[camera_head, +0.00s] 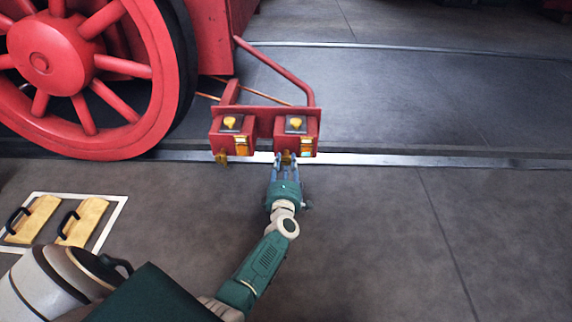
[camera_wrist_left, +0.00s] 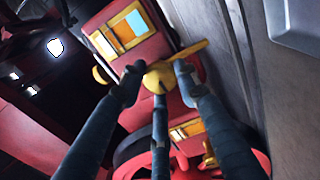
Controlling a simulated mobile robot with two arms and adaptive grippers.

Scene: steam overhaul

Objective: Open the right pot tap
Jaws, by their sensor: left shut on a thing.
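Two red pots hang side by side on a red bracket beside the wheel, the left pot (camera_head: 217,141) and the right pot (camera_head: 281,130). Each has a yellow knob on top, a gold-framed window and a brass tap below. The left pot tap (camera_head: 222,158) is free. My left gripper (camera_head: 287,160) is shut on the right pot tap, which it partly hides in the head view. In the left wrist view the fingers of my left gripper (camera_wrist_left: 158,82) close around the yellow tap (camera_wrist_left: 185,54), whose lever points up and right. My right gripper is out of view.
A large red spoked wheel (camera_head: 72,62) stands at the left. A steel rail (camera_head: 400,158) runs across the floor just under the pots. Two yellow blocks with black handles (camera_head: 78,222) lie in a white-edged area at the left. The floor at the right is clear.

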